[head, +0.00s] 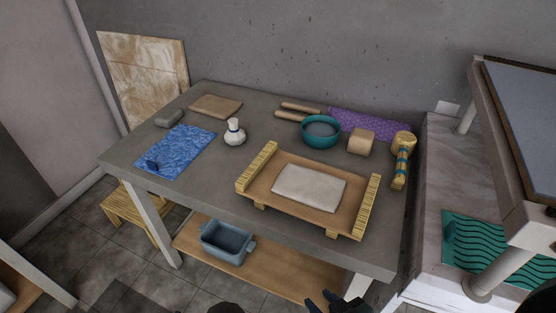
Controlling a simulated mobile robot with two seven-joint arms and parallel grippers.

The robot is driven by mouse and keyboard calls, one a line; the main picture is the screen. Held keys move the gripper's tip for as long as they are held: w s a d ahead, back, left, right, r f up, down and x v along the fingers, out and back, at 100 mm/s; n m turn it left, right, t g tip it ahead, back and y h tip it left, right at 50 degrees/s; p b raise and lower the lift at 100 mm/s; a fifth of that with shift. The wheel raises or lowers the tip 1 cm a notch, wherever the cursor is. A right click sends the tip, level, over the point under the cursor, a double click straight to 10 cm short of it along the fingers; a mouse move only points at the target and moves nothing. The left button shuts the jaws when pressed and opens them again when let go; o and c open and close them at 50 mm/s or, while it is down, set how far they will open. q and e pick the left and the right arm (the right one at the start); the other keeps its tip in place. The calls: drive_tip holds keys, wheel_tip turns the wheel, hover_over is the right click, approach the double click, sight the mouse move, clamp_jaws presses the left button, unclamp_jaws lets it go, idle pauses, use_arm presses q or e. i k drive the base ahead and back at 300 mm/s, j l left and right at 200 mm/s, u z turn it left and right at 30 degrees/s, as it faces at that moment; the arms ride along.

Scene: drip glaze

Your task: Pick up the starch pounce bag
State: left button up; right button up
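The starch pounce bag (235,135) appears to be the small white rounded bag with a tied neck and a dark band. It stands upright on the grey table, just right of a blue patterned mat (176,152). My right gripper (322,300) shows at the bottom edge, in front of the table and well away from the bag. Its dark fingers look spread apart, with nothing seen between them. My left gripper's fingers do not show; a dark rounded shape at the bottom edge is too cut off to identify.
A wooden tray with ridged ends (256,170) holds a pale slab (310,187) right of the bag. Behind are a teal bowl (321,132), wooden rollers (297,108) and a wooden block (361,141). A grey lump (168,118) and a brown board (215,106) lie behind the mat.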

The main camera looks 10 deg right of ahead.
sight(235, 136)
drive_tip(key=j+z, duration=0.15)
drive_tip(key=z, duration=0.25)
drive_tip(key=i+j+z, duration=0.1)
drive_tip(key=z, duration=0.3)
drive_tip(key=j+z, duration=0.2)
drive_tip(key=z, duration=0.2)
drive_tip(key=j+z, duration=0.15)
drive_tip(key=z, duration=0.25)
drive_tip(key=j+z, duration=0.15)
drive_tip(key=j, duration=0.2)
drive_tip(key=k+j+z, duration=0.2)
drive_tip(key=j, duration=0.15)
drive_tip(key=k+j+z, duration=0.15)
drive_tip(key=j, duration=0.15)
drive_tip(key=i+j, duration=0.05)
